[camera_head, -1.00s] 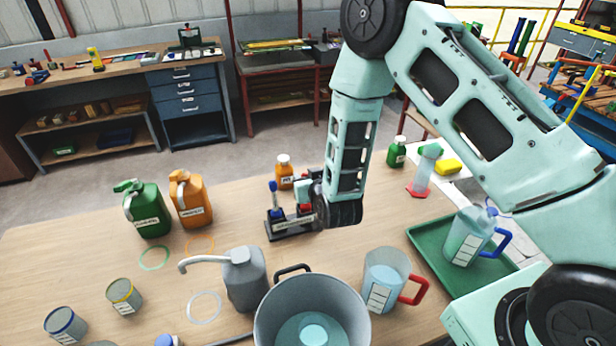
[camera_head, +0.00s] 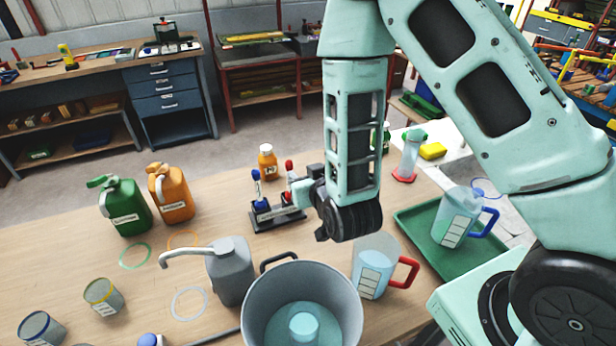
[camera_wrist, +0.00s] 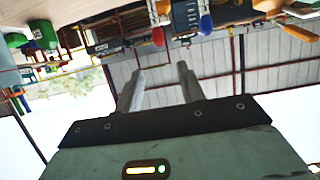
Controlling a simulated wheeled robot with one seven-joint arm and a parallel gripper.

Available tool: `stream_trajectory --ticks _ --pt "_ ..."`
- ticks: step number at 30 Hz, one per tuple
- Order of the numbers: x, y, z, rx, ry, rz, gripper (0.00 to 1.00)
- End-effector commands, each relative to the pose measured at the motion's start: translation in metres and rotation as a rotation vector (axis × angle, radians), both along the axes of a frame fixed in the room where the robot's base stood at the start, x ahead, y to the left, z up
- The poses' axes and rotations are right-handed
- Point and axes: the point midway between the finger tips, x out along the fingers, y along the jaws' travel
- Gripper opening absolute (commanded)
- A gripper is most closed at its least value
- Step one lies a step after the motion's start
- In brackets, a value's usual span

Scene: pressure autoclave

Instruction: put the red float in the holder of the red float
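The red float (camera_head: 289,168) stands upright at the right side of the dark holder (camera_head: 278,222), which has a white label on its front. A blue float (camera_head: 256,188) stands upright at the holder's left side. My gripper (camera_head: 301,190) is just to the right of the red float, and its fingers are partly hidden there. In the wrist view my gripper's two fingers (camera_wrist: 160,78) are apart with nothing between them. That view looks upside down; the red float (camera_wrist: 158,36) and the blue float (camera_wrist: 206,25) show beyond the fingertips. The red float's lower end is not clear.
An orange bottle (camera_head: 267,162) stands behind the holder. A grey bucket (camera_head: 302,318), a grey jug (camera_head: 229,272) and a red-handled pitcher (camera_head: 373,272) stand in front. A green tray (camera_head: 434,262) lies on the right.

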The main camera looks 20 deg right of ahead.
Motion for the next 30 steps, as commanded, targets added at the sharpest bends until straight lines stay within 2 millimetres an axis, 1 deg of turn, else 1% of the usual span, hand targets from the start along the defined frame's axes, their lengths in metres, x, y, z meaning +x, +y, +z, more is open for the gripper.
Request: stream_trajectory --ticks 1,8,10,14,17,18,20,21,23,24,26,27,29,30 --pt "-0.004 0.0 0.006 -0.002 0.004 0.001 0.39" --pt "-0.012 0.0 0.008 0.001 0.004 0.002 0.39" --pt "-0.013 0.005 0.009 0.009 0.02 0.012 0.39" --pt "-0.016 0.026 0.014 0.048 0.115 0.064 0.39" --pt "-0.028 0.052 0.022 0.08 0.242 0.142 0.39" --pt "-0.035 0.064 0.027 0.087 0.298 0.18 0.39" --pt "-0.049 0.078 0.034 0.089 0.383 0.238 0.39" --pt "-0.06 0.087 0.04 0.085 0.439 0.276 0.39" --pt "-0.078 0.098 0.049 0.071 0.522 0.333 0.39" --pt "-0.091 0.103 0.055 0.056 0.577 0.371 0.39" --pt "-0.113 0.109 0.065 0.026 0.657 0.427 0.39" --pt "-0.128 0.111 0.073 0.0 0.709 0.459 0.39" --pt "-0.151 0.11 0.084 -0.046 0.787 0.508 0.39" --pt "-0.167 0.108 0.091 -0.08 0.837 0.535 0.39"
